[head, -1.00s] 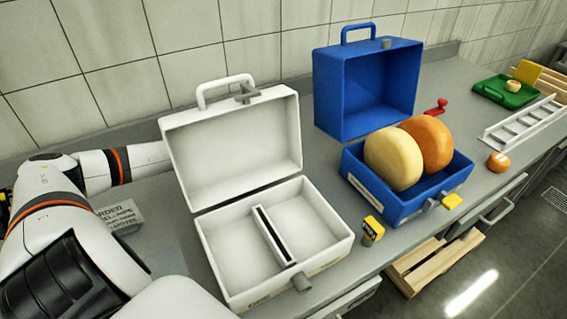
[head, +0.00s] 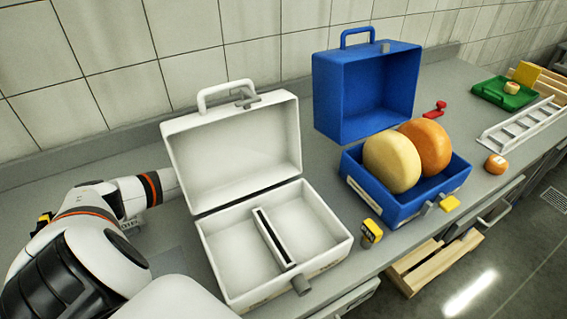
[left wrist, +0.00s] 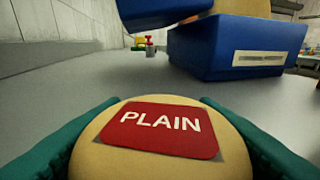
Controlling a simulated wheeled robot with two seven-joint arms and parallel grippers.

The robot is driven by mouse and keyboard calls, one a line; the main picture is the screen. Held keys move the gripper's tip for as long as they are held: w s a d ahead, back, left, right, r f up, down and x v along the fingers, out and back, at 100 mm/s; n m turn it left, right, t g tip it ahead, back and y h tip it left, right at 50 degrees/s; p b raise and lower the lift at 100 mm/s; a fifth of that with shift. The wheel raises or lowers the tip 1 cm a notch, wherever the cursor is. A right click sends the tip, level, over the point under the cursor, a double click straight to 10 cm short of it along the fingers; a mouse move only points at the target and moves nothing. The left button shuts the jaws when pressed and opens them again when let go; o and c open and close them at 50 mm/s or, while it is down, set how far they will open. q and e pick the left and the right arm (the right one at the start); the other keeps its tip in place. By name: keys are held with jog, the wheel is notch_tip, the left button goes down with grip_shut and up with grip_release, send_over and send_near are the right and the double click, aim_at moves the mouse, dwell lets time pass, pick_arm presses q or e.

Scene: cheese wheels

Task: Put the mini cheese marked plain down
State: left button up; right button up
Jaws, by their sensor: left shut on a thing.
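The mini cheese marked PLAIN (left wrist: 150,166) is pale yellow with a red label. It fills the lower middle of the left wrist view. My left gripper (left wrist: 158,103) is shut on it, with a teal finger on either side. I cannot tell whether the cheese touches the counter. In the head view the gripper and this cheese are hidden, with my left arm reaching behind the open white case (head: 228,244). My right gripper is in neither view.
An open blue case (head: 405,211) holds a pale and an orange cheese wheel; it is also ahead in the left wrist view (left wrist: 215,52). A small orange cheese (head: 496,164), white rack (head: 520,125) and green tray (head: 490,92) lie at right.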

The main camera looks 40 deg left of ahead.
pick_arm(q)
jog(key=o, duration=1)
jog(key=shift+o, duration=0.2)
